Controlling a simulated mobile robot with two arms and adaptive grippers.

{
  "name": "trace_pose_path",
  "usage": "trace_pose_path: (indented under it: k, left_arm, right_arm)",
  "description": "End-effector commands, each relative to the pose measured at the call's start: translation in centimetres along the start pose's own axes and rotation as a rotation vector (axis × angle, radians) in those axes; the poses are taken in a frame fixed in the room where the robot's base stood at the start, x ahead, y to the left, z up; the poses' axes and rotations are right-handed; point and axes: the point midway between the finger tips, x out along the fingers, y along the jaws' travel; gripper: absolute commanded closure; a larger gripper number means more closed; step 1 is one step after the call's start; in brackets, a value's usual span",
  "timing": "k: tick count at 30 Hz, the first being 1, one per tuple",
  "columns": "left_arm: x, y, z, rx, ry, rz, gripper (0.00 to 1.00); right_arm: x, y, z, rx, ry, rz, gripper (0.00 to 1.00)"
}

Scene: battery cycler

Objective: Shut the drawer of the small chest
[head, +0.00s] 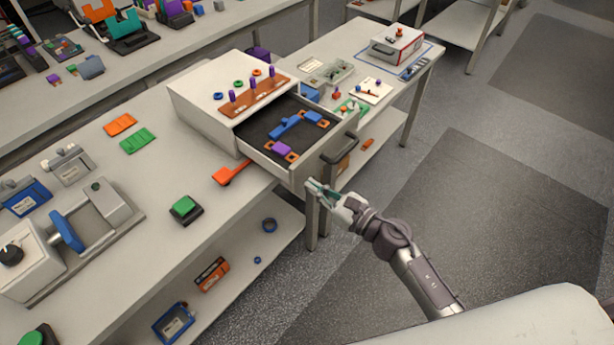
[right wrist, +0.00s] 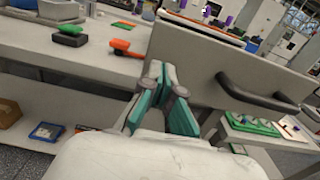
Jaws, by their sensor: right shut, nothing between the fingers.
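The small chest (head: 190,92) is a white box on the workbench. Its drawer (head: 245,150) stands pulled out toward me, with a dark lining and blue, purple and orange parts inside. The drawer front carries a dark bar handle (head: 341,148); the handle also shows in the right wrist view (right wrist: 258,95). My right gripper (head: 312,187) is shut and empty, in front of the lower left part of the drawer front. In the right wrist view its teal fingers (right wrist: 160,88) point at the drawer front (right wrist: 200,68); I cannot tell if they touch it. My left gripper is not in view.
An orange tool (head: 230,174) and a green button block (head: 185,208) lie on the bench left of the drawer. A board with purple pegs (head: 252,97) sits on the chest. A lower shelf (head: 235,270) holds boxes. The floor at right is clear.

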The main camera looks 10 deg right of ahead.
Motion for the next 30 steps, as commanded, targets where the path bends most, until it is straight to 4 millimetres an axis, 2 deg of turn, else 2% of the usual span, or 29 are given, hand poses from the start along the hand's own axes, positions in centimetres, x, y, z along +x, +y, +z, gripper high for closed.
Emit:
trace_pose_path:
  k: [3,6,23,30]
  left_arm:
    - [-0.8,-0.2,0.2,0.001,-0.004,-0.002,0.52]
    - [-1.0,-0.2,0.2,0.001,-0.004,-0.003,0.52]
    - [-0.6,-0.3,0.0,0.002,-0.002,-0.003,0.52]
    - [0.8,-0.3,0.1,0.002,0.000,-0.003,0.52]
  right_arm:
    - [1.5,0.0,0.3,0.001,-0.001,0.000,1.00]
    - [2.1,0.0,0.1,0.001,0.000,0.001,1.00]
    - [2.9,0.0,-0.1,-0.001,0.000,0.001,1.00]
    - [6.0,0.0,-0.3,-0.002,-0.003,0.003,1.00]
